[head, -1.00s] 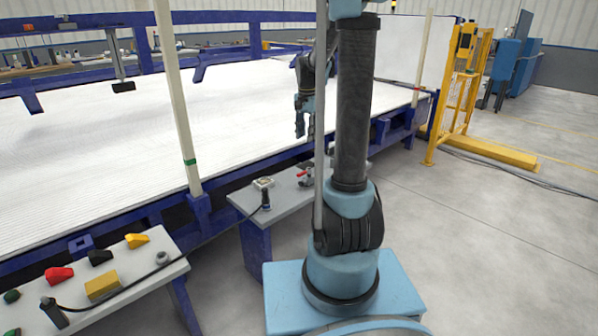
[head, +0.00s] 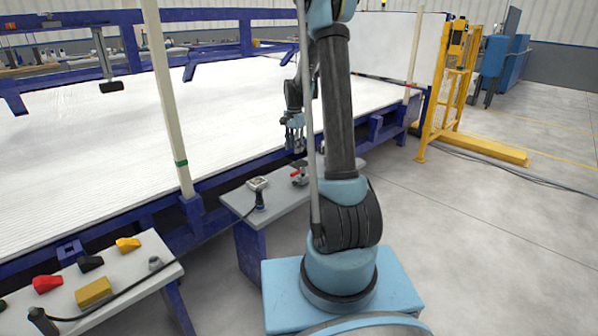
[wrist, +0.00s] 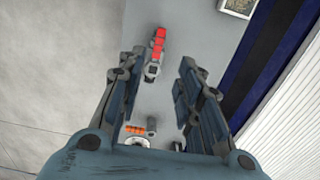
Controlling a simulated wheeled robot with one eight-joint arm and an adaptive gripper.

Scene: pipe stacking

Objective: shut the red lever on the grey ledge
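The red lever (head: 297,174) is small and sits on a metal fitting on the grey ledge (head: 228,201), near the ledge's far end. In the wrist view the red lever (wrist: 159,40) points toward the top of the picture, and its metal fitting (wrist: 152,70) shows between my fingers. The grey ledge (wrist: 190,28) lies below. My gripper (head: 294,147) hangs above the ledge's far end, apart from the lever. In the wrist view my gripper (wrist: 159,68) is open, with nothing held between its fingers.
A second grey bench (head: 135,270) with colored blocks is at lower left. The white ribbed bed (head: 90,140) with blue frame borders the ledge. Open floor lies right.

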